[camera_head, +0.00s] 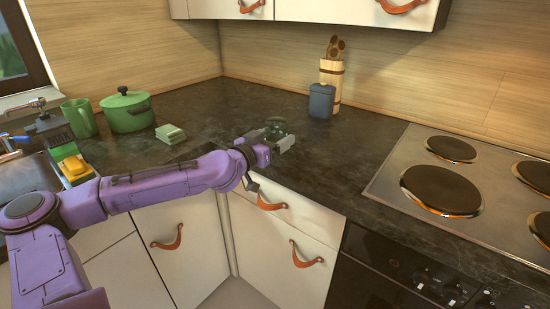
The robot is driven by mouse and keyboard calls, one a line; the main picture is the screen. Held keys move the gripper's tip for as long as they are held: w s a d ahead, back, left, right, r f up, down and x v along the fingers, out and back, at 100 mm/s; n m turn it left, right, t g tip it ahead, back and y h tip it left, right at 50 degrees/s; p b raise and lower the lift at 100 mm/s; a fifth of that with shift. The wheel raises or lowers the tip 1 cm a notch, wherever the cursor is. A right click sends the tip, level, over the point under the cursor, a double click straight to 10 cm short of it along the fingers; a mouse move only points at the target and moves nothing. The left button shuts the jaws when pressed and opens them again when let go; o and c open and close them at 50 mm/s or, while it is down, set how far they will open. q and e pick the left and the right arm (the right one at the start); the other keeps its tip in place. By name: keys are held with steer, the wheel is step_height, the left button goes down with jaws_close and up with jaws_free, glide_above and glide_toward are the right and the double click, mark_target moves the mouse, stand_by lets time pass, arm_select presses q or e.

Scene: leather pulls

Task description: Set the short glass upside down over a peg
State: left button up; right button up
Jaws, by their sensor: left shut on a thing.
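My left gripper (279,140) is over the dark counter near its front edge, at the middle of the head view. It is shut on a short glass (275,124), a small see-through shape that looks dark against the counter. Which way up the glass is, and whether it touches the counter, I cannot tell. No peg can be made out clearly; a dark grey rack-like object (48,124) stands by the sink at the left, too small to read. My right gripper is not in view.
A green pot (128,113), a green mug (80,119) and a pale green stack (170,133) stand on the left counter. A blue jar (321,101) and wooden utensil holder (332,75) stand at the back. The stove (400,160) is at right. Counter right of my gripper is clear.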

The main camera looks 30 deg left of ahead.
arm_select(q)
steer(key=f, duration=0.1)
steer(key=f+b, duration=0.1)
steer(key=f, duration=0.1)
steer(key=shift+w+a+f, duration=0.1)
steer(key=shift+w+f, duration=0.15)
steer(key=shift+f, duration=0.15)
steer(key=shift+r, duration=0.1)
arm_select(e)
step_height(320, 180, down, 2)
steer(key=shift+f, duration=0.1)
arm_select(q)
steer(key=shift+b, duration=0.3)
steer(key=o, duration=1.1)
steer(key=shift+f, duration=0.2)
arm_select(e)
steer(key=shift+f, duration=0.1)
arm_select(q)
steer(key=shift+r, duration=0.15)
